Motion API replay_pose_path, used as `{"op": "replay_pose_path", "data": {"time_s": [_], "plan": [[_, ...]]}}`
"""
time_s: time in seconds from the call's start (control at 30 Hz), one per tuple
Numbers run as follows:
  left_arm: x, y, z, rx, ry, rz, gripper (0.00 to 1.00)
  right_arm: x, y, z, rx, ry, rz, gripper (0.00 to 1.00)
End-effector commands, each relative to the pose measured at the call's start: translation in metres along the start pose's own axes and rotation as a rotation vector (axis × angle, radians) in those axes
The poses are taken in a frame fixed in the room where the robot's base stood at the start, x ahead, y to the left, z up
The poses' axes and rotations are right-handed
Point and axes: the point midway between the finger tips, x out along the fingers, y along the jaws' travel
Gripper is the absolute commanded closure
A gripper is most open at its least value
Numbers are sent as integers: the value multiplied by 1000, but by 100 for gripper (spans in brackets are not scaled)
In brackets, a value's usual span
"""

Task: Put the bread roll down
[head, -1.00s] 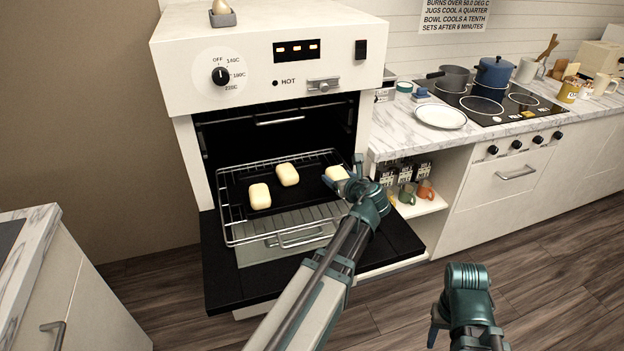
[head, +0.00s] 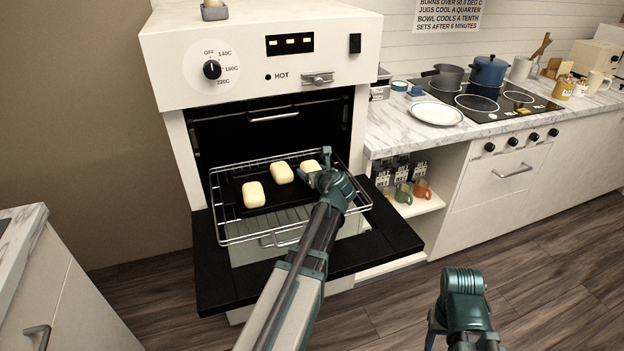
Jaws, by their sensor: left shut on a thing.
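My left gripper (head: 318,176) is shut on a pale bread roll (head: 310,166) at the right side of the black baking tray (head: 285,192). The gripper partly hides this roll, and I cannot tell whether it touches the tray. Two more pale rolls lie on the tray, one at the middle (head: 282,173) and one at the left (head: 254,195). The tray is on a wire rack (head: 240,238) pulled out of the oven. My right arm shows at the lower right; its fingertips are mostly hidden behind its own wrist.
The oven (head: 262,60) has its black door (head: 375,245) folded down below the rack. On the right are a counter with a white plate (head: 436,113), a hob with pots (head: 488,72), and a shelf with mugs (head: 404,192).

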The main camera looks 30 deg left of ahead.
Motion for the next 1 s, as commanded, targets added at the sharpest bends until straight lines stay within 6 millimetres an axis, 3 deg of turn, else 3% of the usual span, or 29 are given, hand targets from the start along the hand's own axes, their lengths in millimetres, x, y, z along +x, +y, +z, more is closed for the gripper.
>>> {"op": "replay_pose_path", "data": {"time_s": [0.03, 0.47, 0.5, 0.53, 0.9, 1.0], "plan": [[4, 0, -10, 0, 0, 0, 89, 11, -1, -1, 0, 0, 0, 50], [5, 0, -13, 0, 0, 0, 89, 14, -1, -1, 0, 0, 0, 50], [4, 0, -11, 0, 0, 0, 20, 12, -1, -1, 0, 0, 0, 50], [4, 0, -11, 0, 0, 0, 15, 12, -1, -1, 0, 0, 0, 50], [3, 0, -7, 0, 0, 0, 13, 8, -1, 0, 0, 0, 0, 50], [-10, 1, -6, 1, 0, -2, 13, 2, 0, 0, 0, 0, 0, 50]]}}
